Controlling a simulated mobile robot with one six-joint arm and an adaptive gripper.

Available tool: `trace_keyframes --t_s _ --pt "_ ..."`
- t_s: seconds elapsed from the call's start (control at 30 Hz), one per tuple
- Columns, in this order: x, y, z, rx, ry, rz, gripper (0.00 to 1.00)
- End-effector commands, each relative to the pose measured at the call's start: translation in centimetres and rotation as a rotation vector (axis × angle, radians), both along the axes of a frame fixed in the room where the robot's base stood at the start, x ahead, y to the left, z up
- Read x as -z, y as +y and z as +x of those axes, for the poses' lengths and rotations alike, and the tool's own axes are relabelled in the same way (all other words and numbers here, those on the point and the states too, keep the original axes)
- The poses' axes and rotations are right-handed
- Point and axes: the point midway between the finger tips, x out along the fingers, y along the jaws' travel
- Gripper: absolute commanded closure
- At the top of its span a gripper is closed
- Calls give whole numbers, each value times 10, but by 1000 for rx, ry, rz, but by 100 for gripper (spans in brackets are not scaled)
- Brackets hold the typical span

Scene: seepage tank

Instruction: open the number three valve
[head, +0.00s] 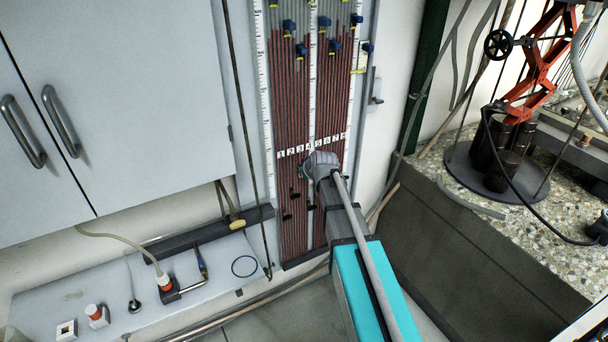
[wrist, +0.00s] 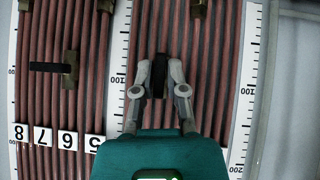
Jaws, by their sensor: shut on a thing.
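My gripper (wrist: 159,73) is shut on a black valve handle (wrist: 159,68) in the wrist view, one finger on each side. The handle stands lengthwise, in line with the red tubes. My gripper hides the number label below it, so I cannot read which valve it is; it is right of the middle scale, beyond the labels 8 to 5 (wrist: 55,137). In the head view my wrist (head: 320,164) covers the fingers and the handle, just below the row of number labels (head: 297,150). Part of the tube panel (head: 290,85) is hidden by my arm.
In the wrist view another black handle (wrist: 48,67) lies crosswise at the left. In the head view, several blue-handled valves (head: 334,46) sit higher on the panel. A grey cabinet (head: 110,110) and a white ledge (head: 90,300) are left; a red jack (head: 535,70) is right.

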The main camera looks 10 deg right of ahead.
Motion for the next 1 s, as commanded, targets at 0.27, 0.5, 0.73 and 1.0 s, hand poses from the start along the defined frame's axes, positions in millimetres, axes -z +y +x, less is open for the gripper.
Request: trace_keyframes --t_s 0.27,0.5,0.73,1.0 --pt "0 0 0 -1 1 -1 53" --pt "0 0 0 0 1 0 53" --pt "-3 0 0 -1 1 0 53" --pt "-25 0 0 -1 1 0 53"
